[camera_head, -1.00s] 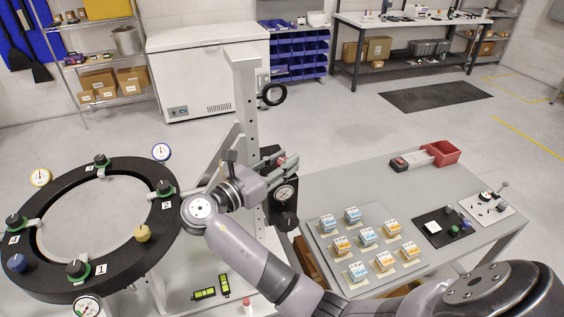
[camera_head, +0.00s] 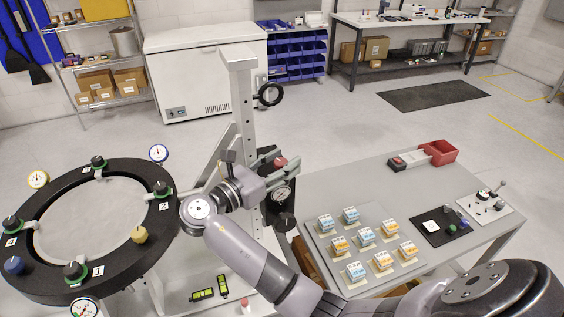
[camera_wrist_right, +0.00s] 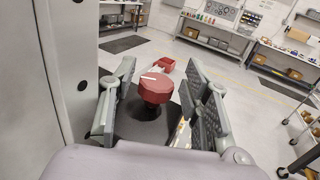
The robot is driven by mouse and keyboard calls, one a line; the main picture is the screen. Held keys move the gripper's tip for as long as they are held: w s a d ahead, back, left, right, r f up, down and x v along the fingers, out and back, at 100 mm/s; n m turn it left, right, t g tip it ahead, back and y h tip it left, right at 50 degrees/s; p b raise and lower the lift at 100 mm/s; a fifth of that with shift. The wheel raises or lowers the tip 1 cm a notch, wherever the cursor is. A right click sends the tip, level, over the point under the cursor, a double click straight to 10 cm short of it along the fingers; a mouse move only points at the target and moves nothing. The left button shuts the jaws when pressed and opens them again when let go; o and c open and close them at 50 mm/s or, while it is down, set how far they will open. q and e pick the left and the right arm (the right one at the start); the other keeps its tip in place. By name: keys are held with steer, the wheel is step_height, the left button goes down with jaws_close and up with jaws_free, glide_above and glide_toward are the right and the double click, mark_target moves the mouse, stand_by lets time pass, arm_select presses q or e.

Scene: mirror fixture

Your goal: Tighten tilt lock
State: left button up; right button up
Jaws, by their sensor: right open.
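A red knob (camera_head: 281,162) with a white line on its face sits on the black bracket on the grey upright post (camera_head: 243,100). It also shows in the right wrist view (camera_wrist_right: 157,90). My right gripper (camera_head: 279,168) is open at the knob. In the right wrist view its two fingers stand on either side of the knob with gaps between. The black mirror ring (camera_head: 28,276), with several knobs and dial gauges, is at the left. My left gripper is not in view.
The grey table (camera_head: 335,183) at the right holds several small boxes, a red bin (camera_head: 440,151) and a black plate (camera_head: 428,238). A black handwheel (camera_head: 270,94) is on the post.

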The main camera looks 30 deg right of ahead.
steer(key=shift+n+t, duration=0.3)
steer(key=shift+t, duration=0.2)
